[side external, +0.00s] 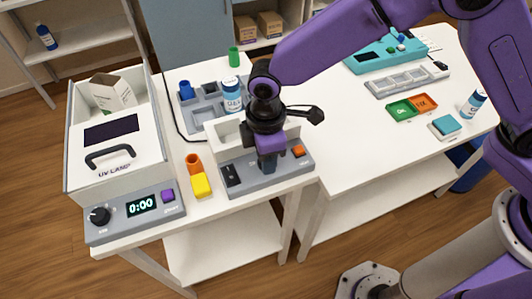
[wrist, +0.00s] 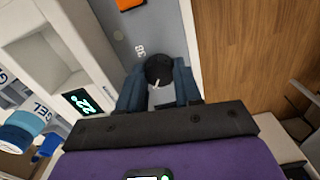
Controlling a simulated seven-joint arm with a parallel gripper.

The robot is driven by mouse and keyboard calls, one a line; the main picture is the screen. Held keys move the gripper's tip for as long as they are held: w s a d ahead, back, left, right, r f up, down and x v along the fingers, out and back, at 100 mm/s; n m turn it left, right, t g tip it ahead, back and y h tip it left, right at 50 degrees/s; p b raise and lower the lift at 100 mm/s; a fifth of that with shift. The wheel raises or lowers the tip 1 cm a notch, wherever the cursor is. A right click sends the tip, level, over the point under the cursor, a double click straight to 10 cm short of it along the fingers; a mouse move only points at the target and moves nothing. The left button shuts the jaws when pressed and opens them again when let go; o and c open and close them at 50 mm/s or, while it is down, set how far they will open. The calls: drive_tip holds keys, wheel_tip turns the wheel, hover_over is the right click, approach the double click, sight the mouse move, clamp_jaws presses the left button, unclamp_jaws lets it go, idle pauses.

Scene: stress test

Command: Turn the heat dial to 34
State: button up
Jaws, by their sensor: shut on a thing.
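The heat dial (wrist: 159,70) is a round black knob with a white pointer mark, on the grey front panel of a white-topped device (side external: 236,185). My gripper (wrist: 158,86) is shut on the dial, with one blue-grey finger on each side of it. In the side external view my gripper (side external: 269,168) points down at the panel and hides the dial. A small display (wrist: 82,102) beside it shows green digits that look like 22. A printed number that looks like 38 (wrist: 139,49) stands near the dial.
The panel carries an orange button (side external: 298,151) and a black switch (side external: 232,175). A yellow block (side external: 201,185) and an orange cup (side external: 194,163) stand to its left. A blue-white gel bottle (side external: 231,95) stands behind. A UV lamp box (side external: 108,165) is at the left.

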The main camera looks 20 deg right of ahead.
drive_tip(key=m, duration=0.5)
drive_tip(key=shift+r, duration=0.1)
drive_tip(key=m, duration=0.5)
drive_tip(key=shift+m, duration=0.3)
idle(0.3)
drive_tip(key=o, duration=0.8)
wheel_tip(320, 180, up, 17)
drive_tip(key=shift+r, duration=0.2)
idle(0.4)
